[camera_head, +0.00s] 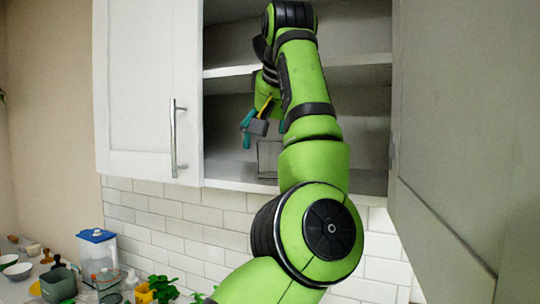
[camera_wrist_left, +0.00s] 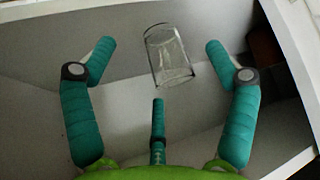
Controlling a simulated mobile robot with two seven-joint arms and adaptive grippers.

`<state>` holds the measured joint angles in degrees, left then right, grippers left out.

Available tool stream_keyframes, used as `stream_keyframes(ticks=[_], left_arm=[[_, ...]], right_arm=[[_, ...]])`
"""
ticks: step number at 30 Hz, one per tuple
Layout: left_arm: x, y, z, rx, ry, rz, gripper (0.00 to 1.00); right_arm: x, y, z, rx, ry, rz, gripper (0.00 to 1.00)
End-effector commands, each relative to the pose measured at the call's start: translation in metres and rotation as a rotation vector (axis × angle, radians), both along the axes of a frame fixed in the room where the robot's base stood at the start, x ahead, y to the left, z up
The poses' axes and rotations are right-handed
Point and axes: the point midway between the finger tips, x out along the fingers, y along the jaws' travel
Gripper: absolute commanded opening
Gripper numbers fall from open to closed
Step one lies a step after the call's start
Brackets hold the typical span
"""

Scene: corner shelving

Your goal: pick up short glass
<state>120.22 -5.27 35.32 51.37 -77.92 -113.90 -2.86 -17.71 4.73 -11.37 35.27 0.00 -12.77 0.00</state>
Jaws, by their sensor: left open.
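The short glass (camera_wrist_left: 168,56) is clear and stands out against the pale shelf in the left wrist view, at top middle. In the head view, a clear, faintly outlined glass (camera_head: 268,158) is on the lower shelf of the open cabinet, partly hidden by my arm. My left gripper (camera_head: 262,127) is inside the cabinet above and just in front of it. In the wrist view my left gripper (camera_wrist_left: 158,50) has its teal fingers spread wide, with the glass ahead between the two outer ones. It looks empty. My right gripper is not seen.
The cabinet has a middle shelf (camera_head: 350,70) above my gripper. A closed white door (camera_head: 140,90) is at left, and an open door (camera_head: 460,130) is at right. Below, a blue-lidded pitcher (camera_head: 97,252), bowls and plants stand on the counter.

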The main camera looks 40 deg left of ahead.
Motion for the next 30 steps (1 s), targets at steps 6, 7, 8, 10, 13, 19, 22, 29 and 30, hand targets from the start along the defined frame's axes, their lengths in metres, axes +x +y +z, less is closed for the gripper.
stream_keyframes(ticks=[6, 7, 8, 10, 13, 19, 22, 29, 30], left_arm=[[0.012, 0.014, 0.001, 0.001, 0.003, -0.002, 0.86], [0.014, 0.016, 0.001, 0.001, 0.003, -0.002, 0.86], [0.015, 0.018, 0.002, 0.001, 0.003, -0.001, 0.86], [0.021, 0.026, 0.003, -0.001, 0.005, -0.002, 0.86], [0.032, 0.040, 0.004, -0.001, 0.005, 0.000, 0.86], [0.044, 0.052, -0.008, 0.002, 0.002, -0.002, 0.86], [0.045, 0.054, -0.010, 0.002, 0.001, -0.003, 0.86], [0.045, 0.054, -0.010, 0.003, 0.002, -0.003, 0.58], [0.044, 0.054, -0.010, 0.003, 0.002, -0.003, 0.42]], right_arm=[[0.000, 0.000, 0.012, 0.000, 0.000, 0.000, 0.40], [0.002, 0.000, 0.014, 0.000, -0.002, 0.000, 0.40], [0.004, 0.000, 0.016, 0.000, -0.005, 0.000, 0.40], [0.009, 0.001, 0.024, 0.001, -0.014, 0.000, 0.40], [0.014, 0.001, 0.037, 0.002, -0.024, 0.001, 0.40], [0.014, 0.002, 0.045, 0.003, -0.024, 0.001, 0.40], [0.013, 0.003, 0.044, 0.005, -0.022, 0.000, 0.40], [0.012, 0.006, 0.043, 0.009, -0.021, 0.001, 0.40], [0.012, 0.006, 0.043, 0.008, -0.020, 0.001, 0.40]])
